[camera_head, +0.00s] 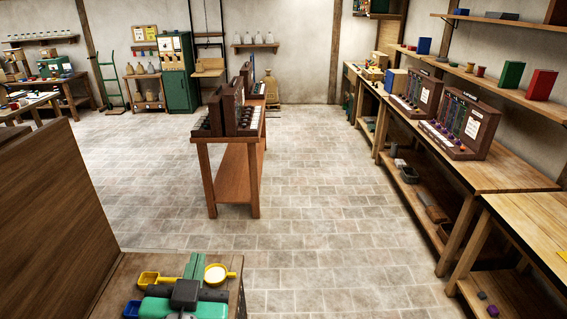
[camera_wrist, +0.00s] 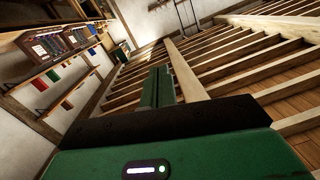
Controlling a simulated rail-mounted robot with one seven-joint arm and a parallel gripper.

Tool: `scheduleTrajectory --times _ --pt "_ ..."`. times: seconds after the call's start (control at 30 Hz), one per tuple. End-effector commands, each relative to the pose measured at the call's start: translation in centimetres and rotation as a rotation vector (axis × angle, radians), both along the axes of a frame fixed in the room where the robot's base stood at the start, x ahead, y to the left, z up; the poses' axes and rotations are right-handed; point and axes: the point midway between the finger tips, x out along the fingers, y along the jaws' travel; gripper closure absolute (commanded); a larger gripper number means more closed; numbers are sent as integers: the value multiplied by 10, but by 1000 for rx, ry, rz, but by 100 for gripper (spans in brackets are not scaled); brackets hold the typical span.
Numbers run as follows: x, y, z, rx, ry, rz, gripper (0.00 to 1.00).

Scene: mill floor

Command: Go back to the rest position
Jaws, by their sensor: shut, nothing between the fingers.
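My gripper (camera_head: 194,262) is at the bottom of the head view, seen from above, over a small wooden table (camera_head: 238,272). Its green fingers are together and hold nothing. The wrist view shows the same shut green fingers (camera_wrist: 157,88) in front of the black and green gripper body. They point into open air towards wooden ceiling beams, with nothing touching them. Nothing in the pictures marks a rest position.
A yellow scoop (camera_head: 148,278), a blue scoop (camera_head: 131,309) and a yellow-rimmed bowl with pale contents (camera_head: 216,273) lie close around my gripper. A brown panel (camera_head: 50,215) stands at left. A central bench (camera_head: 234,180) and right-hand workbenches (camera_head: 500,175) flank clear stone floor (camera_head: 320,200).

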Motion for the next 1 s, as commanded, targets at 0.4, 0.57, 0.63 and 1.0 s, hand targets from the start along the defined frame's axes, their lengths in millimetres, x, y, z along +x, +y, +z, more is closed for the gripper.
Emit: scheduleTrajectory --times 0.4,0.57,0.63,1.0 --pt "-104 -155 262 -84 -624 -179 100" --pt "-125 -167 282 -108 -693 -203 100" --pt "-126 -168 282 -109 -697 -204 100" --pt "-125 -167 281 -108 -693 -202 100"
